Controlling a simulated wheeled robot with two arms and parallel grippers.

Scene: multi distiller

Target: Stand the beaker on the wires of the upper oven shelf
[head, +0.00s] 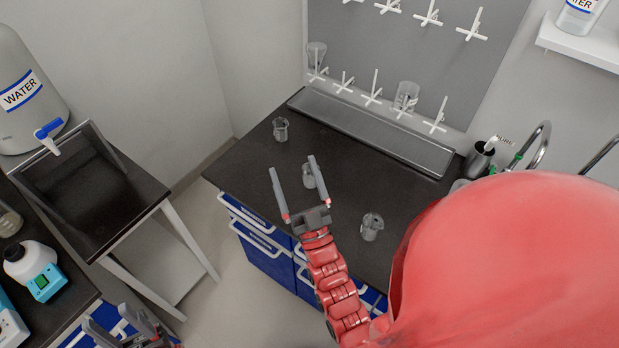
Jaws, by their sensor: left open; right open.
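My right gripper (293,166) is open over the counter. My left gripper (121,325) is open at the bottom left edge, partly cut off, far from these beakers. The oven and its shelf are not in view.
A grey drying rack (450,60) with white pegs holds glassware above a drip tray (370,130). A sink tap (541,145) and dark cup (480,160) are at right. A water tank (25,100) and a bottle on a blue device (45,283) are at left.

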